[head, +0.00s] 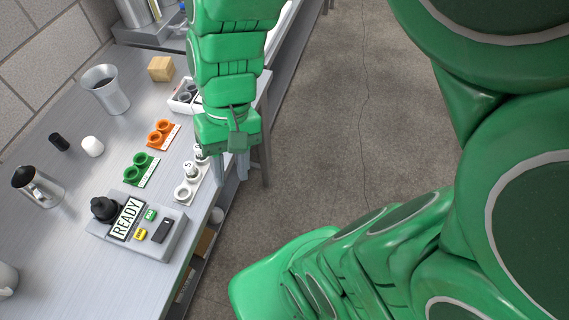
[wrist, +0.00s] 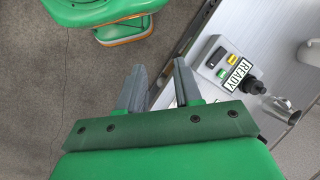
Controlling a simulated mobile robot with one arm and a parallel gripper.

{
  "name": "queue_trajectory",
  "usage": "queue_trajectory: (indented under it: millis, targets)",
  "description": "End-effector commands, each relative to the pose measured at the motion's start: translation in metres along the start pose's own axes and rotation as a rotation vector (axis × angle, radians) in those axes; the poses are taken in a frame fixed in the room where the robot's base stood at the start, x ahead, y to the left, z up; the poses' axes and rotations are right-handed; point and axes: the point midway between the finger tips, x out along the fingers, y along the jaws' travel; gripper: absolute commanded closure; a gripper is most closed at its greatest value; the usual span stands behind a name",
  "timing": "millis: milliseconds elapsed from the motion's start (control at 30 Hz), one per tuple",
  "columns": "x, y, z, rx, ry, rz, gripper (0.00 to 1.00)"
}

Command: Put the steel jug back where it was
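A shiny steel jug (head: 37,187) with a handle stands upright at the left of the bench, behind the READY box. It also shows in the wrist view (wrist: 282,110), at the right beyond the box. A wider, open-topped steel vessel (head: 106,90) stands farther up the bench; I cannot tell which of the two the task means. My gripper (head: 230,168) is at the bench's front edge, apart from both vessels. In the wrist view my gripper (wrist: 159,66) has its fingers apart with nothing between them.
The READY box (head: 140,228) with a black knob sits near the front edge. Green (head: 141,168), orange (head: 162,134) and white (head: 188,188) ring holders line the bench. A black cap (head: 59,142), white cap (head: 92,147) and wooden block (head: 160,69) stand behind. Bare bench lies around the jug.

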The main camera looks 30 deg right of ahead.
Motion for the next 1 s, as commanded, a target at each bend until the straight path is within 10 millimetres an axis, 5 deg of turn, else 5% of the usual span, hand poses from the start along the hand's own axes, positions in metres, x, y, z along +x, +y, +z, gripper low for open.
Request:
queue_trajectory:
  millis: [400, 1000]
  targets:
    - [-0.015, 0.071, 0.05, 0.007, 0.102, 0.208, 0.66]
    - [-0.017, 0.079, 0.054, 0.009, 0.11, 0.229, 0.66]
